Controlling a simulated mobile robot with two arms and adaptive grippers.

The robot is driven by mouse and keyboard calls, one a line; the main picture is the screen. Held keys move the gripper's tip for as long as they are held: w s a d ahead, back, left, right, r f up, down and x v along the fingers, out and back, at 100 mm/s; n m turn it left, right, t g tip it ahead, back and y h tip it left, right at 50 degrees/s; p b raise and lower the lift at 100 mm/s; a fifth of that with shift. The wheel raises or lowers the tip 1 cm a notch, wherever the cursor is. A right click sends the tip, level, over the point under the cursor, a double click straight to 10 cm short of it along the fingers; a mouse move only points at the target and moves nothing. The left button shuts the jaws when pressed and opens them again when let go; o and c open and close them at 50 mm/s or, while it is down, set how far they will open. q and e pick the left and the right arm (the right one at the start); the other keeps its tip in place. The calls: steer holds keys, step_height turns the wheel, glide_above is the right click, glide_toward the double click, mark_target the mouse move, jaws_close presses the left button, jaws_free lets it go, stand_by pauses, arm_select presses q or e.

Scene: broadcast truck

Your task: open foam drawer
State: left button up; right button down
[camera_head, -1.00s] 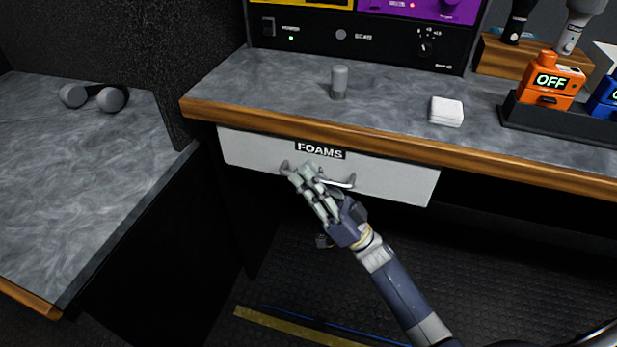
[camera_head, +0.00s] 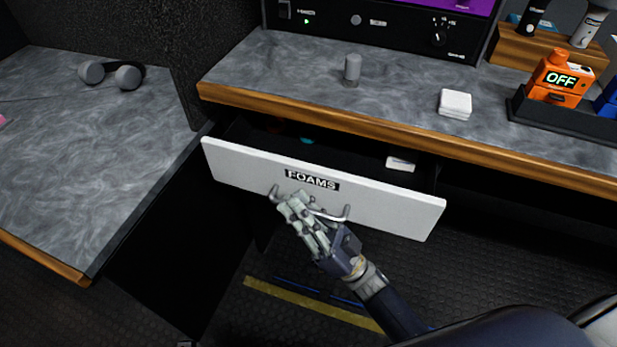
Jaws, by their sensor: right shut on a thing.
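The foam drawer (camera_head: 385,207) has a white front with a black FOAMS label (camera_head: 312,180) and hangs below the wood-edged counter. It is pulled partly out, and its dark inside shows behind the front. A white piece (camera_head: 400,164) and a small teal thing (camera_head: 307,140) show inside. My right gripper (camera_head: 300,215) is at the middle of the drawer front, shut on the metal drawer handle (camera_head: 335,216). Its fingers hide part of the handle. My left gripper is not in view.
The counter (camera_head: 400,75) holds a grey cylinder (camera_head: 352,68), a white block (camera_head: 455,104) and an orange OFF box (camera_head: 558,80) in a dark tray. The dark floor below the drawer looks open.

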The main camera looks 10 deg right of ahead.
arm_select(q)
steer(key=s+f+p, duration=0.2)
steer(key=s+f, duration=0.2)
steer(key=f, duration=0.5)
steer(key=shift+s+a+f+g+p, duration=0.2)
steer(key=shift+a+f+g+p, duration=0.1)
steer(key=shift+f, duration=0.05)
arm_select(e)
steer(key=s+a, duration=0.9)
steer(key=s, duration=0.4)
steer(key=shift+s, duration=0.35)
steer(key=shift+a+f, duration=0.1)
steer(key=c, duration=2)
jaws_free()
steer(key=shift+o, duration=0.2)
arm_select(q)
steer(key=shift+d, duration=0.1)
arm_select(e)
steer(key=v, duration=1.2)
